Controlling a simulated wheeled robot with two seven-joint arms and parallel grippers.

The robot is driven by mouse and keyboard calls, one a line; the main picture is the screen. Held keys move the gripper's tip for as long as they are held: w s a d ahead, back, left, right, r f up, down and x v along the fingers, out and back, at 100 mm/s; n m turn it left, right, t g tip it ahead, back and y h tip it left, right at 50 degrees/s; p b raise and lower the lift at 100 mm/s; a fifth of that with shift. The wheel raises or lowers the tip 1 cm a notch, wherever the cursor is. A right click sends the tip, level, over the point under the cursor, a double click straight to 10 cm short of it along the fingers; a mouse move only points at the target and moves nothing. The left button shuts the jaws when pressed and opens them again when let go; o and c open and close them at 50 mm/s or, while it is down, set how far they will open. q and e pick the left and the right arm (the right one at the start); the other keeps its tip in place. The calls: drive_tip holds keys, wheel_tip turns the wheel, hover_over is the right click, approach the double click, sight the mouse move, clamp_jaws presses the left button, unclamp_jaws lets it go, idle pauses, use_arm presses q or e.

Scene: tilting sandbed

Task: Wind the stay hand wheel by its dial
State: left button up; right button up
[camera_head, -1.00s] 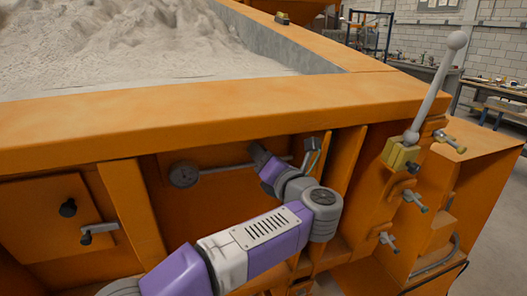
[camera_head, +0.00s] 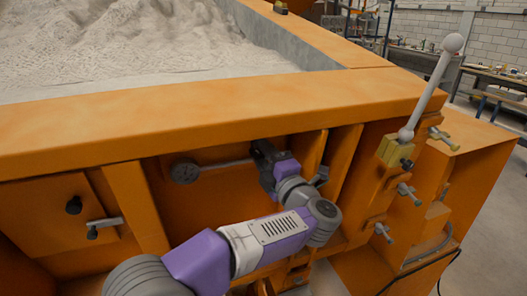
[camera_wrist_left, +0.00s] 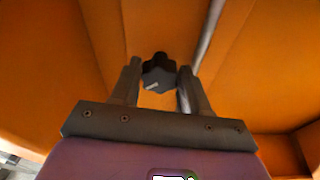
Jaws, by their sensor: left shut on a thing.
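The stay hand wheel is a dark lobed knob (camera_wrist_left: 158,75) between the fingertips of my left gripper in the left wrist view. My left gripper (camera_head: 260,152) is shut on it, with a finger on each side. In the head view the gripper hides the wheel. The round grey dial (camera_head: 184,170) sits on the orange panel to the left of the gripper, and a thin grey rod (camera_head: 225,164) runs from it toward the gripper. The dial's reading is too small to tell. My right gripper is not in view.
The orange sandbed rim (camera_head: 210,118) overhangs my left gripper. Upright orange ribs (camera_head: 342,160) stand to its right. Farther right are a ball-topped lever (camera_head: 430,85) and several small T-handles. A latch handle (camera_head: 103,226) is at left.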

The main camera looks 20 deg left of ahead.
use_arm(q)
drive_tip(key=m+p, duration=0.1)
drive_tip(key=m, duration=0.3)
drive_tip(key=shift+f+t, duration=0.15)
drive_tip(key=shift+t, duration=0.15)
drive_tip(key=shift+m, duration=0.4)
drive_tip(key=o, duration=1.1)
drive_tip(key=shift+c, duration=0.2)
drive_tip(key=shift+s, duration=0.1)
drive_tip(key=v, duration=0.7)
drive_tip(key=shift+d, duration=0.2)
drive_tip(key=shift+s+f, duration=0.1)
drive_tip(key=shift+f, duration=0.1)
